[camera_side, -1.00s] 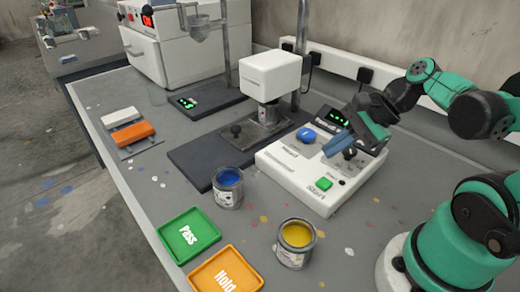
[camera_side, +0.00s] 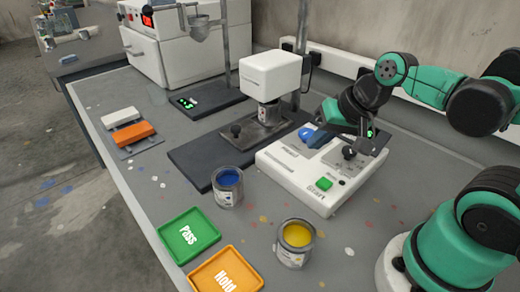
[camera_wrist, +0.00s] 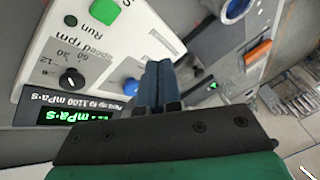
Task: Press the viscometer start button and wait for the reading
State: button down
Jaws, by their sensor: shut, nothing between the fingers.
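The viscometer's control box (camera_side: 292,178) is white, with a square green start button (camera_side: 324,183) on its front part, labelled Start. The green button (camera_wrist: 106,10) is also at the top of the wrist view, cut by the edge, beside a dark Run lamp (camera_wrist: 70,20). A blue knob (camera_side: 306,133) sits at the box's far left. My gripper (camera_side: 314,143) is shut and empty, its blue fingers over the back part of the box near that knob, away from the start button. A lit green display (camera_wrist: 75,115) shows mPa·s; its digits are partly hidden by my gripper.
An open blue paint can (camera_side: 228,198) and a yellow one (camera_side: 295,259) stand in front. Green Pass (camera_side: 190,258) and orange Hold (camera_side: 209,268) trays lie at the front edge.

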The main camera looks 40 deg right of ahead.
jog(key=n, duration=0.2)
jog(key=w+a+r+n, duration=0.1)
jog(key=n, duration=0.1)
jog(key=n+t+h, duration=0.1)
jog(key=n, duration=0.1)
jog(key=shift+w+a+r, duration=0.25)
jog(key=shift+r, duration=0.15)
notch_tip(320, 180, up, 5)
jog(key=m+g, duration=0.7)
jog(key=m, duration=1.1)
send_over(324, 182)
jog(key=shift+r, duration=0.2)
jog(key=shift+f, duration=0.1)
notch_tip(324, 182, down, 14)
jog(key=shift+r, duration=0.1)
